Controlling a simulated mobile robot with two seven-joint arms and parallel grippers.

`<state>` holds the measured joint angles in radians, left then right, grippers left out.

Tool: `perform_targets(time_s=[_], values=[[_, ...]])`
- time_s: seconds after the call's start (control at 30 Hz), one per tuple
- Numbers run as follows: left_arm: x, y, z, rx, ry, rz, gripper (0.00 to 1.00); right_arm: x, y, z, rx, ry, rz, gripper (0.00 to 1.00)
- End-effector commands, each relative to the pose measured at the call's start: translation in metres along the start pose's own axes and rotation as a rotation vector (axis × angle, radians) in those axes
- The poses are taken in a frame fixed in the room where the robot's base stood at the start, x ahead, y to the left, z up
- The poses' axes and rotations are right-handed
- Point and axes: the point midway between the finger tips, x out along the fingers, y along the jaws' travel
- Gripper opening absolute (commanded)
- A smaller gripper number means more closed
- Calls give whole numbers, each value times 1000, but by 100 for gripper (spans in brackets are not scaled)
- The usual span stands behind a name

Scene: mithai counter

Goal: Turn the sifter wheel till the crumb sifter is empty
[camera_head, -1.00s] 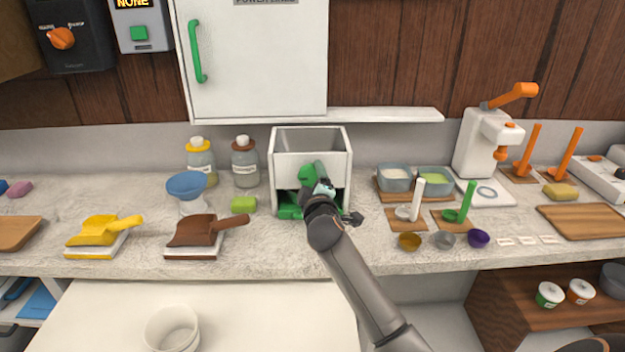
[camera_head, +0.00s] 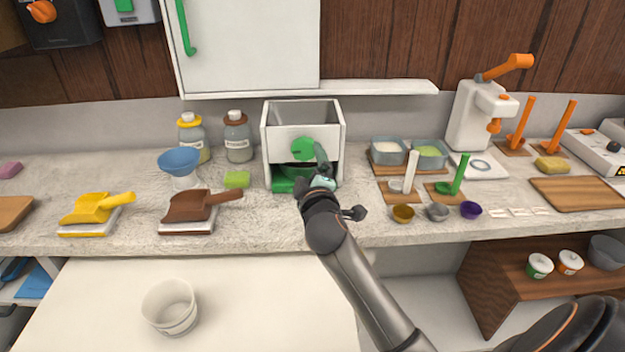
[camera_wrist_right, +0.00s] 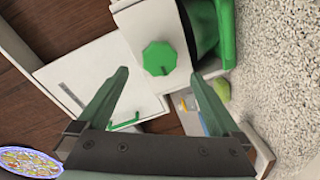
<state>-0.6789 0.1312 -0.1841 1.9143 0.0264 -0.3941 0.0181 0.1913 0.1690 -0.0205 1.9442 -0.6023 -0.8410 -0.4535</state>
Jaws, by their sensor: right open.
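The crumb sifter (camera_head: 288,143) is a white box with an open hopper on top, standing on the counter. The inside walls of its hopper look bare; its floor is hidden. The green sifter wheel (camera_head: 303,148) is on its front face and shows as a knob in the wrist view (camera_wrist_right: 159,58). A green tray (camera_head: 283,185) sits in the opening below. My right gripper (camera_head: 322,165) is just in front of the sifter, to the lower right of the wheel. In the wrist view its fingers (camera_wrist_right: 160,78) are open and empty, with the wheel beyond them. My left gripper is not in view.
A green block (camera_head: 237,180), a brown scoop (camera_head: 190,206) and a blue funnel (camera_head: 180,160) stand left of the sifter. Tubs (camera_head: 388,152) and small bowls (camera_head: 403,213) are to the right. A white shelf (camera_head: 390,87) runs behind, above the counter.

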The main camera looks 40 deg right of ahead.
Motion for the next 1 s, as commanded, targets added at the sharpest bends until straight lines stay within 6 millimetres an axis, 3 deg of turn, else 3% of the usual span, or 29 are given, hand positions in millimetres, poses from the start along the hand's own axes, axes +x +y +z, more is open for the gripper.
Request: perform_targets(time_s=[0.1, 0.33, 1.0], values=[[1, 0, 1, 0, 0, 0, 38, -22, -1, 0, 2, 1, -2, 100], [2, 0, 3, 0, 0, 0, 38, -48, -1, 0, 0, 0, -2, 100], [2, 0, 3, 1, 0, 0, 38, -52, 0, 0, 1, -1, 0, 100]])
